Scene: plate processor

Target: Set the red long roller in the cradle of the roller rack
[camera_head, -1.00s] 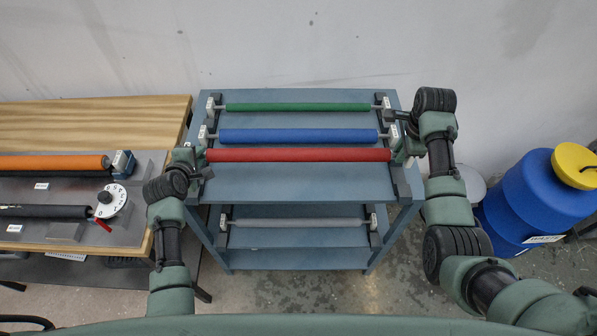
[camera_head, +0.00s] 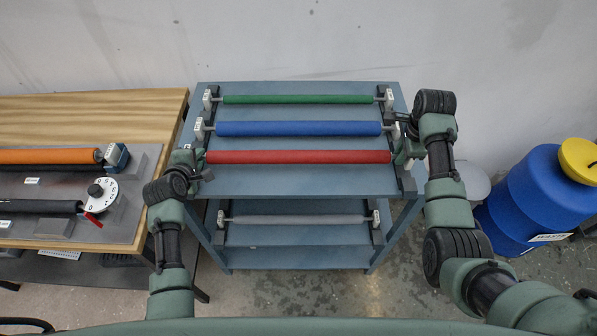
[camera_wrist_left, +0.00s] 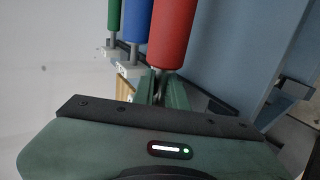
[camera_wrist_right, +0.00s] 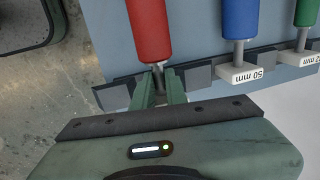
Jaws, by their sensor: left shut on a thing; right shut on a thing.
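The red long roller (camera_head: 298,157) lies level across the front part of the roller rack's (camera_head: 300,182) top shelf, parallel to the blue roller. My left gripper (camera_head: 203,163) is shut on its left shaft end. My right gripper (camera_head: 401,155) is shut on its right shaft end. In the right wrist view, my right gripper (camera_wrist_right: 159,90) holds the thin shaft over the dark cradle bar (camera_wrist_right: 196,74), between two raised blocks. In the left wrist view, my left gripper (camera_wrist_left: 157,88) partly hides the other shaft end. I cannot tell whether the shaft touches the cradle.
A blue roller (camera_head: 298,128) and a green roller (camera_head: 298,99) rest behind the red one. A grey roller (camera_head: 298,219) lies on the lower shelf. A wooden table (camera_head: 80,108) with an orange roller (camera_head: 45,156) stands left; a blue drum (camera_head: 530,198) stands right.

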